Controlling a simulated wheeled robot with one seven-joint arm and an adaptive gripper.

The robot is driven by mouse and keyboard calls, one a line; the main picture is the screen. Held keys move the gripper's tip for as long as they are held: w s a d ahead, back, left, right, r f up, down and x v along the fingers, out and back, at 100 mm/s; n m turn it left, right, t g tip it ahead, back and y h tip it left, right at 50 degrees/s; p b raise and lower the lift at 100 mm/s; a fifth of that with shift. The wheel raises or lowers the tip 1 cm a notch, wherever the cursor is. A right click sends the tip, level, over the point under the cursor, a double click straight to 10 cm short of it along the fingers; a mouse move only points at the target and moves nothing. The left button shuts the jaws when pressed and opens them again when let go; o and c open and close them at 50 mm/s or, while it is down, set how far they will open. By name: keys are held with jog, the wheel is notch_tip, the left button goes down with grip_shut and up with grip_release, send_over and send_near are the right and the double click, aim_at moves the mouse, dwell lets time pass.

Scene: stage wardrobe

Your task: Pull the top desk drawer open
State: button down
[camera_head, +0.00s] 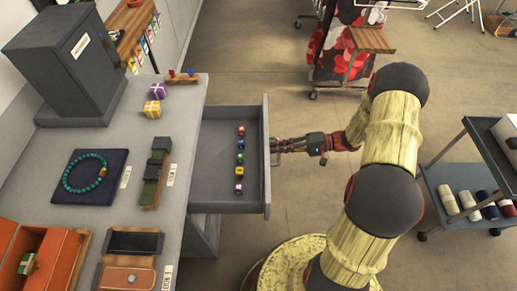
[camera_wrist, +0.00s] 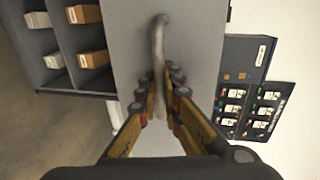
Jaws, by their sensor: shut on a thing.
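The top desk drawer (camera_head: 222,171) stands pulled well out from the desk (camera_head: 123,148) in the head view. A row of several small coloured cubes lies inside it. My gripper (camera_head: 278,150) is at the drawer's front panel (camera_head: 266,189). In the wrist view my gripper (camera_wrist: 166,98) has its two fingers on either side of the pale bar handle (camera_wrist: 158,62), shut on it. The handle is mostly hidden by the fingers in the head view.
On the desk are a dark grey cabinet (camera_head: 68,62), two wrapped gift boxes, a bead necklace on a dark pad (camera_head: 90,178) and an orange box (camera_head: 36,258). A grey cart (camera_head: 455,190) stands at right. Open floor lies beyond the drawer.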

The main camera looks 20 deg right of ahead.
jog(key=shift+s+d+f, duration=0.1)
jog(key=shift+s+d, duration=0.2)
jog(key=shift+d, duration=0.45)
jog(key=shift+s+d+r, duration=0.1)
jog(key=shift+s+d, duration=0.15)
jog(key=shift+d, duration=0.55)
jog(key=shift+s+d+f, duration=0.1)
jog(key=shift+s+d, duration=0.2)
jog(key=shift+d, duration=0.45)
jog(key=c, duration=2.3)
grip_release()
jog(key=v, duration=1.2)
